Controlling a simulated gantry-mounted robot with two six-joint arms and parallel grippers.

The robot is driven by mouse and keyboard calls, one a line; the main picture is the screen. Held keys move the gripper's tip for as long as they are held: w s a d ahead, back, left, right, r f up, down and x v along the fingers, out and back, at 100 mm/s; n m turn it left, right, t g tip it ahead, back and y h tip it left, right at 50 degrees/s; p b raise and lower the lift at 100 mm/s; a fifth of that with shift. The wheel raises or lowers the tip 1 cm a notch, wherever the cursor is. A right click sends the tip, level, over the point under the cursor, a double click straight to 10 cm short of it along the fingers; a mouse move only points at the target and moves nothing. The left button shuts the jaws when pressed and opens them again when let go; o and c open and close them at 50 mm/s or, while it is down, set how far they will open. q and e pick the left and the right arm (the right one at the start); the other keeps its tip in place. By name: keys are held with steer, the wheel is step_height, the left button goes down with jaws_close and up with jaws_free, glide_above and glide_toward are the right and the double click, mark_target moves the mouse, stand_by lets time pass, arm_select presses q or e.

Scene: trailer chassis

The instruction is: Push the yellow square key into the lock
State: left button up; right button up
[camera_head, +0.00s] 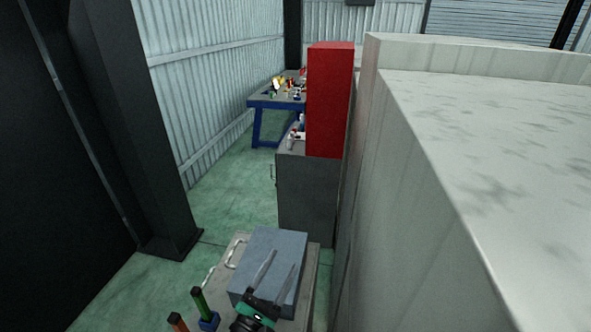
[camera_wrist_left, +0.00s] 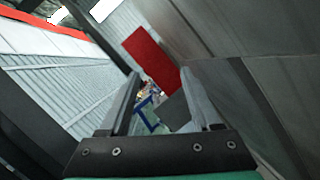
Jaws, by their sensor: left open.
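I cannot make out a yellow square key or a lock in either view. My left gripper (camera_head: 284,259) is open with nothing between its fingers, in front of or over a grey box (camera_head: 262,237) at the bottom middle of the head view. Its two fingers also frame the left wrist view (camera_wrist_left: 161,76), pointing at the far workbench. A green handle (camera_head: 199,301) with a dark top stands in a blue base left of the gripper. An orange handle (camera_head: 177,321) with a dark top is cut off by the bottom edge. My right gripper is not in view.
The grey box sits on a cart top (camera_head: 313,262) with metal handles. A tall pale block (camera_head: 480,150) fills the right side. A red cabinet (camera_head: 330,100) stands on a grey one behind. A blue workbench (camera_head: 275,103) holds small items. Green floor is clear at left.

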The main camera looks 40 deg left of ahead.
arm_select(q)
steer(key=s+d+r+m+t+h, duration=0.1)
steer(key=d+r+m+h, duration=0.4)
steer(key=r+m, duration=0.55)
steer(key=s+d+r+m+t+h, duration=0.1)
steer(key=d+r+m+t+h, duration=0.1)
steer(key=d+r+m+h, duration=0.6)
steer(key=s+d+r+m+t+h, duration=0.1)
steer(key=d+r+m+h, duration=0.2)
steer(key=r+m, duration=0.95)
steer(key=s+a+r+t+y, duration=0.1)
steer(key=s+r+y, duration=0.1)
steer(key=r+y, duration=0.2)
steer(key=s+a+r+m+t+y, duration=0.1)
steer(key=s+a+r+t+y, duration=0.1)
steer(key=r, duration=0.7)
steer(key=s+y, duration=0.1)
steer(key=y, duration=0.1)
steer(key=shift+s+a+r+t+y, duration=0.2)
steer(key=shift+a+t+y, duration=0.05)
steer(key=shift+t+y, duration=0.05)
steer(key=shift+o, duration=0.5)
